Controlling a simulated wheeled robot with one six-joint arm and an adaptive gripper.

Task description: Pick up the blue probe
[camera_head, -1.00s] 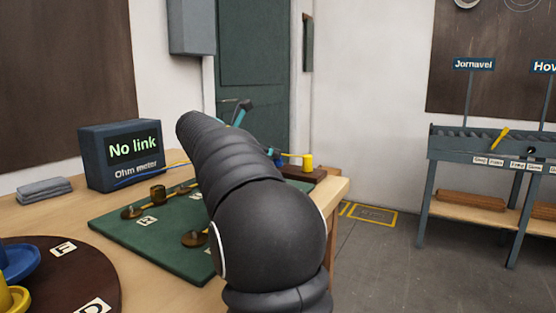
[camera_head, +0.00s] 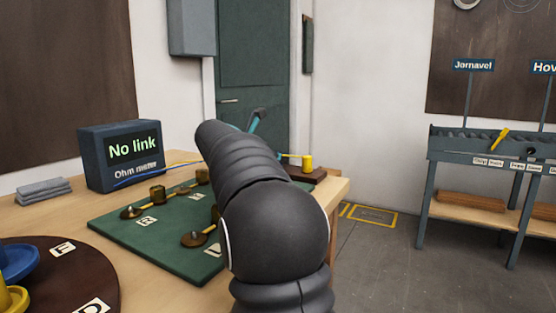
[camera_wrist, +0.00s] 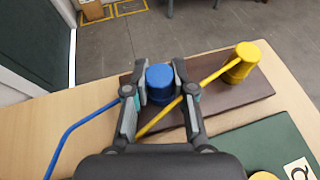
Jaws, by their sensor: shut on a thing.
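The blue probe (camera_wrist: 159,82) is a blue cylinder between my gripper's two fingers in the wrist view. My gripper (camera_wrist: 160,92) is shut on it, with one finger on each side. A blue lead (camera_wrist: 74,126) runs from beside the left finger down to the left. The probe is over or on a dark brown block (camera_wrist: 218,97); I cannot tell if it touches it. In the head view my arm hides the gripper's fingertips and the blue probe.
A yellow probe (camera_wrist: 240,63) stands on the block to the right, its yellow lead passing close under my gripper. A green mat (camera_head: 160,240) with brass posts lies on the table. The ohm meter (camera_head: 108,156) reads "No link". A dark round tray (camera_head: 80,285) is front left.

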